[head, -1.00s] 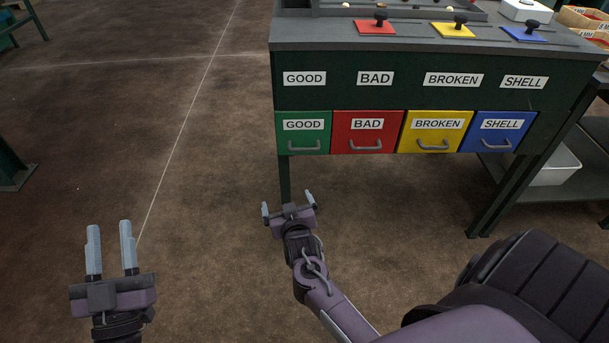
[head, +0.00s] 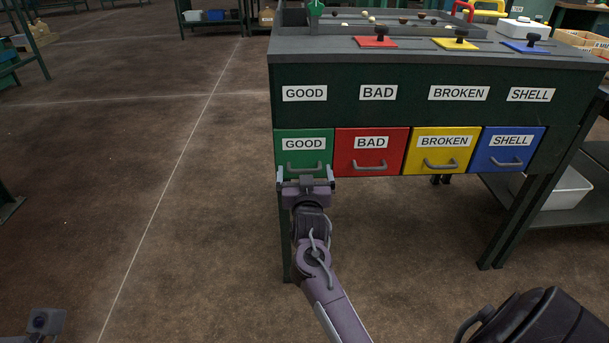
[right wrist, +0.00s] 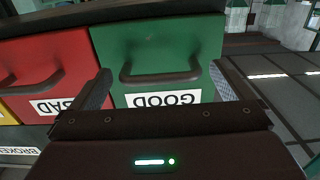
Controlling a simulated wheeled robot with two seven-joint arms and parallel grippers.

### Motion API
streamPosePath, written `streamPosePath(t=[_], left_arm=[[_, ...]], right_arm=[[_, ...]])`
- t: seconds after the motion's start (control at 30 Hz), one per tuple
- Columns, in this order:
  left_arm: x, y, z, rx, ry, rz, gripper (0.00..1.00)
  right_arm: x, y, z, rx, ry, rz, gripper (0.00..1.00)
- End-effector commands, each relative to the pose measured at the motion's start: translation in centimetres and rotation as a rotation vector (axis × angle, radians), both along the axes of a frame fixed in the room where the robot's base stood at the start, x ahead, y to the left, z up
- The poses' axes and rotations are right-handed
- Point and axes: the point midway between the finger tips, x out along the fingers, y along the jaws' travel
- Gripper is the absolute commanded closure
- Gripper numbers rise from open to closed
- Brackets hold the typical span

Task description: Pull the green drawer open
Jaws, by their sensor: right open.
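The green drawer (head: 303,148) is labelled GOOD and sits at the left end of a row of drawers under the dark table. It looks shut, flush with the red one. Its grey bar handle (head: 305,167) also shows in the right wrist view (right wrist: 160,77). My right gripper (head: 306,178) is just in front of and below the handle. In the right wrist view its open fingers (right wrist: 160,85) stand on both sides of the handle, with nothing held. Contact with the handle cannot be told. My left gripper (head: 42,320) shows only in part at the bottom left corner; its fingers are unclear.
The red drawer (head: 370,148), yellow drawer (head: 440,146) and blue drawer (head: 506,146) continue to the right. A table leg (head: 285,230) stands below the green drawer. The floor (head: 180,200) to the left is clear.

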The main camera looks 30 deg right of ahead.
Motion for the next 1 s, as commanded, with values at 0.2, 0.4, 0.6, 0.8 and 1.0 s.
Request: streamPosePath(t=[0.2, 0.4, 0.6, 0.8, 1.0], left_arm=[[0.04, -0.02, -0.21, 0.001, -0.003, 0.001, 0.64], [0.05, -0.04, -0.18, 0.001, -0.002, 0.0, 0.64], [0.06, -0.04, -0.18, 0.002, -0.001, 0.0, 0.64], [0.06, -0.04, -0.18, 0.002, -0.001, 0.001, 0.64], [0.07, -0.04, -0.12, 0.002, -0.001, 0.001, 0.64]], right_arm=[[0.95, -0.63, 0.03, -0.001, -0.001, 0.0, 0.0], [0.95, -0.63, 0.04, 0.0, 0.0, 0.0, 0.0], [0.94, -0.61, 0.03, 0.0, 0.0, 0.0, 0.25], [0.93, -0.61, 0.03, 0.0, 0.0, 0.0, 0.51], [0.92, -0.73, 0.03, 0.0, 0.0, 0.0, 0.57]])
